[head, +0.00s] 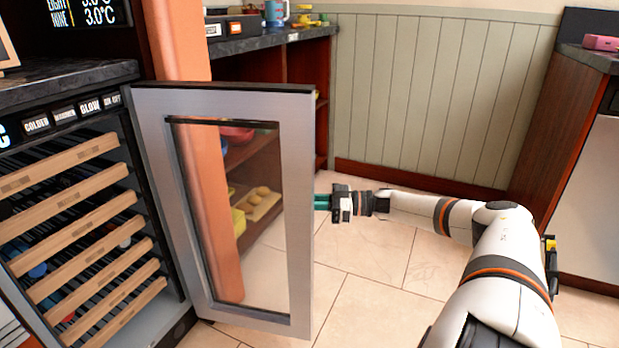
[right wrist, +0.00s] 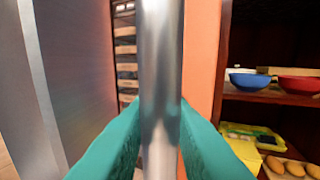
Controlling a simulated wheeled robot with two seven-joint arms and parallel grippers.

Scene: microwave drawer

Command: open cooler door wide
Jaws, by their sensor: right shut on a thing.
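The cooler door (head: 298,200) has a silver frame with a glass pane and stands swung out from the cooler, well open. The cooler (head: 128,150) at left shows several wooden-fronted shelves with bottles. My right gripper (head: 322,201) is at the door's free edge, its teal fingers partly hidden behind the frame. In the right wrist view the teal fingers stand on both sides of a vertical metal handle bar (right wrist: 161,70), and the gripper is shut on it. My left gripper is not in view.
An orange-brown post (head: 180,45) stands behind the door, beside open shelves (head: 300,65) with food and bowls, including a blue bowl (right wrist: 250,81) and a red bowl (right wrist: 299,84). A counter with a cabinet (head: 575,130) stands at right. The tiled floor (head: 370,300) is clear.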

